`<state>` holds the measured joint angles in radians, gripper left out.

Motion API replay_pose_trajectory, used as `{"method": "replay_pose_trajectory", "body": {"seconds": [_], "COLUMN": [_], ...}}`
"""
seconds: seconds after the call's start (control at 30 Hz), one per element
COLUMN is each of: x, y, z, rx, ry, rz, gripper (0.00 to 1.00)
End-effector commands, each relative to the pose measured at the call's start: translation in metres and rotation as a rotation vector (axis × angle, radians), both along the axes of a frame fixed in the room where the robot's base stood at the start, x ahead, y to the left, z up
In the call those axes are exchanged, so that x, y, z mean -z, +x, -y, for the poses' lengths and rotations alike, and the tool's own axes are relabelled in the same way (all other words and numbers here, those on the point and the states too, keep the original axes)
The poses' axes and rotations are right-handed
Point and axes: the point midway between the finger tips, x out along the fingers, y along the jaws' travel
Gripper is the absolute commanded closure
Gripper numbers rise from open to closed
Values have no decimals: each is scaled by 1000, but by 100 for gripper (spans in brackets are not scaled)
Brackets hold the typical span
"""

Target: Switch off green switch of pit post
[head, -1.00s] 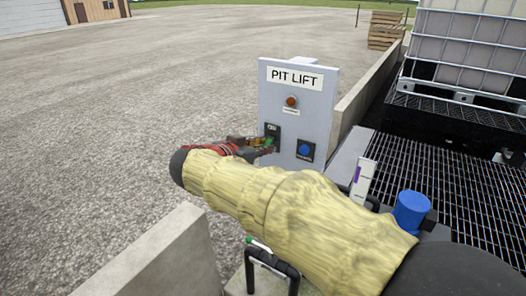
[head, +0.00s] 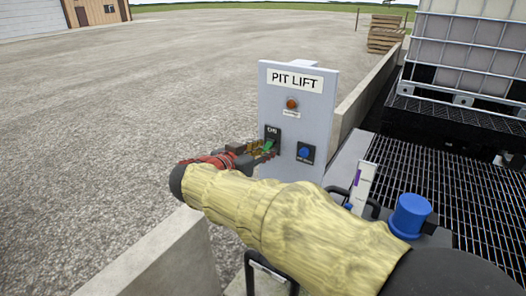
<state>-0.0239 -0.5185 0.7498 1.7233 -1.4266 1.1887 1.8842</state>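The pit post is an upright grey panel (head: 318,115) with a sign (head: 295,79) reading PIT LIFT. The green switch (head: 268,146) sits at the panel's left side on a black plate (head: 273,133) with small white lettering that seems to read ON. My gripper (head: 262,149) is right at the switch, with its fingertips at the green lever. I cannot tell whether they touch it. The gap between the fingers is too small and partly hidden to judge. My arm in its pale yellow sleeve covers the area below the panel.
An orange-brown round lamp (head: 292,104) is on the panel above, and a blue button (head: 304,153) is right of the switch. A low concrete wall (head: 160,250) stands in front at left. A metal grating (head: 450,170) and a caged tank (head: 470,50) are at right.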

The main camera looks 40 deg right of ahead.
Motion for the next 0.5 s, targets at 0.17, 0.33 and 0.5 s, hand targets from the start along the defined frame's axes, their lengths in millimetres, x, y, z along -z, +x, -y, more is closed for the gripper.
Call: {"method": "replay_pose_trajectory", "body": {"seconds": [0.17,0.33,0.5], "x": [0,0,-3], "y": [0,0,-2], "z": [0,0,-9], "rx": [0,0,-2], "ry": [0,0,-1], "rz": [0,0,1], "gripper": [67,67,67]}}
